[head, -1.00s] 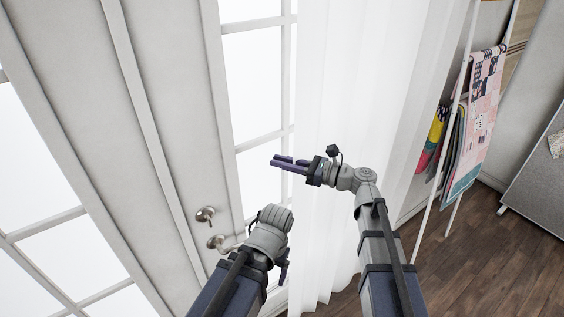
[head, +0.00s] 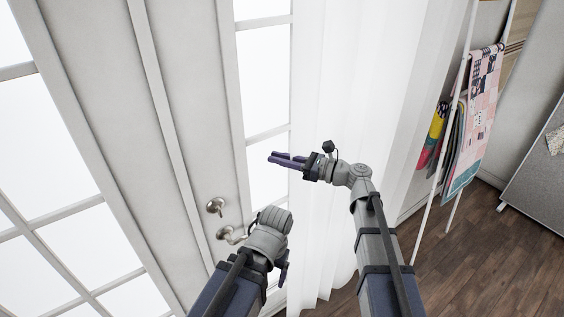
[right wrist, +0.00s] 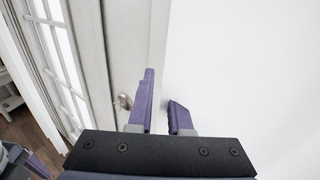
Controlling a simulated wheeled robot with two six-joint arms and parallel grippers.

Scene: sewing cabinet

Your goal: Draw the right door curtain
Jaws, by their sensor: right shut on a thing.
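The right door curtain (head: 345,95) is a sheer white cloth hanging in soft folds. It covers the right part of the glazed door (head: 265,85); its left edge falls over the panes. My right gripper (head: 287,160) is at that left edge, shut on the curtain, with its purple fingers pointing left. In the right wrist view the white cloth fills the right side beside the fingers (right wrist: 160,112); the exact pinch is hard to see. My left gripper (head: 283,270) hangs low near the door handles, mostly hidden behind its own wrist, so its jaws cannot be judged.
A white rack with hanging quilts (head: 474,125) stands right of the curtain. A grey board (head: 540,175) is at the far right. Wooden floor (head: 480,255) is clear at lower right.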

